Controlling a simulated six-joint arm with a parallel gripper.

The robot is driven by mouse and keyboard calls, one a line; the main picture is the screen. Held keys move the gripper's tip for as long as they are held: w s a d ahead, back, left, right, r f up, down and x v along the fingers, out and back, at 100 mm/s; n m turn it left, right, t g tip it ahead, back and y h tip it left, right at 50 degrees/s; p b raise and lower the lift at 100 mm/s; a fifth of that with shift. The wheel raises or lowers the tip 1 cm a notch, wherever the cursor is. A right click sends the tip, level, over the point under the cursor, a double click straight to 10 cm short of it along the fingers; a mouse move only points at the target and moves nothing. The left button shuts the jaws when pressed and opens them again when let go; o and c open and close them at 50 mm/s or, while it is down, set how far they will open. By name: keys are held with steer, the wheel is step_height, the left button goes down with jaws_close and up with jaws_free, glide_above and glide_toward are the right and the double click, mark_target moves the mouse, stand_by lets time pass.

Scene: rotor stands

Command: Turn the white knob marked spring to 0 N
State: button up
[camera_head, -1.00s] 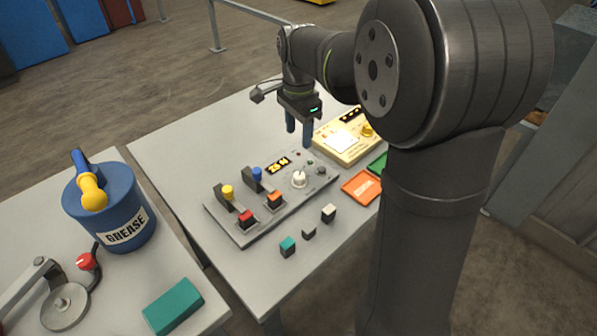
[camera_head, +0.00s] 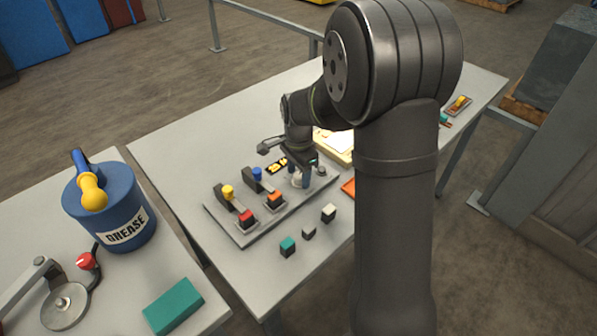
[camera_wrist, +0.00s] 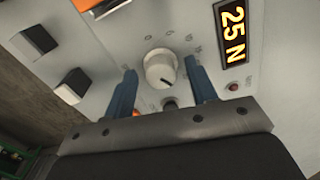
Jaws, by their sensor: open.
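The white knob (camera_wrist: 160,68) is on the grey control panel (camera_wrist: 195,22), between the two blue fingers of my gripper (camera_wrist: 158,90) in the wrist view. The fingers are apart, with a gap on each side of the knob. A dark pointer line shows on the knob, and small marks ring it, too small to read. The display (camera_wrist: 233,33) beside it reads 25 N in yellow. In the head view my gripper (camera_head: 300,180) is down at the panel (camera_head: 240,238) and partly hides the knob. The display (camera_head: 277,166) is partly visible there.
Switches with yellow (camera_head: 228,191), blue (camera_head: 257,173), red (camera_head: 246,216) and orange (camera_head: 274,197) parts stand left of the knob. Teal (camera_head: 288,246), dark (camera_head: 309,233) and white (camera_head: 328,213) blocks lie in front. A lit yellow device (camera_head: 335,146) is behind.

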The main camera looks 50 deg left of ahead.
steer(key=c, duration=1)
